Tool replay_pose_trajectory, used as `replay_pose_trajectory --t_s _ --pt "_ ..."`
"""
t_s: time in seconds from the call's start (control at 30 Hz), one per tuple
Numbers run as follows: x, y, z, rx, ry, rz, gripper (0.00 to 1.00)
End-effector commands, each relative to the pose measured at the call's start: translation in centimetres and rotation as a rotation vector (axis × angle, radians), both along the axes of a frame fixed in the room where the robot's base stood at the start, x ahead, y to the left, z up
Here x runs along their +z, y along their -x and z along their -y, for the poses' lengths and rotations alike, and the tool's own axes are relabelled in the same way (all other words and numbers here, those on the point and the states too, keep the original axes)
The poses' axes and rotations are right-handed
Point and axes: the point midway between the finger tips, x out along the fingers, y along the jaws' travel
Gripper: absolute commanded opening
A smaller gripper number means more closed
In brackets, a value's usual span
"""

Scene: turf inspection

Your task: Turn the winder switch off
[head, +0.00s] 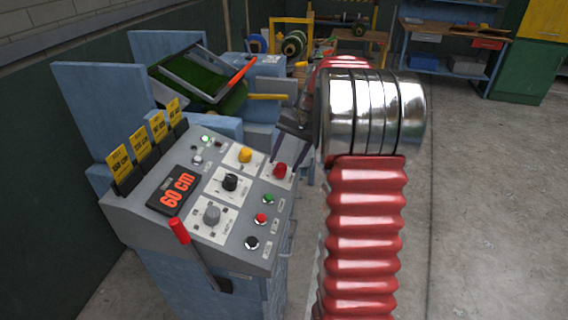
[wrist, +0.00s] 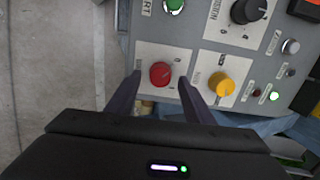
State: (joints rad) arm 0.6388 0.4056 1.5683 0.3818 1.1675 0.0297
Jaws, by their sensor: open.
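A grey control panel (head: 205,150) carries several rotary knobs on white plates. A red knob (head: 279,170) sits at the panel's right upper edge, and it also shows in the wrist view (wrist: 160,74). Beside it is a yellow knob (head: 244,155), also in the wrist view (wrist: 222,84). Labels are too small to read surely, so I cannot tell by name which is the winder switch. My gripper (wrist: 160,76) is open, its two dark fingers on either side of the red knob. Contact with the knob cannot be told. In the head view the fingers come down just above it.
A black knob (head: 230,182), a grey knob (head: 211,215) and push buttons crowd the panel. A red-handled lever (head: 179,230) stands at its front. A display (head: 178,190) reads 60 cm. Yellow cards stand on the left edge. Open concrete floor (head: 470,200) lies to the right.

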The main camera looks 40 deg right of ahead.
Motion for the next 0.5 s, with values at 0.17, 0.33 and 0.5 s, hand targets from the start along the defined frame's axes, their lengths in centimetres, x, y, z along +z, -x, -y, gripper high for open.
replay_pose_trajectory --t_s 0.17,0.33,0.5 --pt "2.8 0.6 0.8 -0.001 0.002 0.003 0.48" --pt "5.7 1.3 1.6 -0.001 0.002 0.003 0.48" --pt "8.4 2.0 2.4 -0.001 0.001 0.003 0.48"
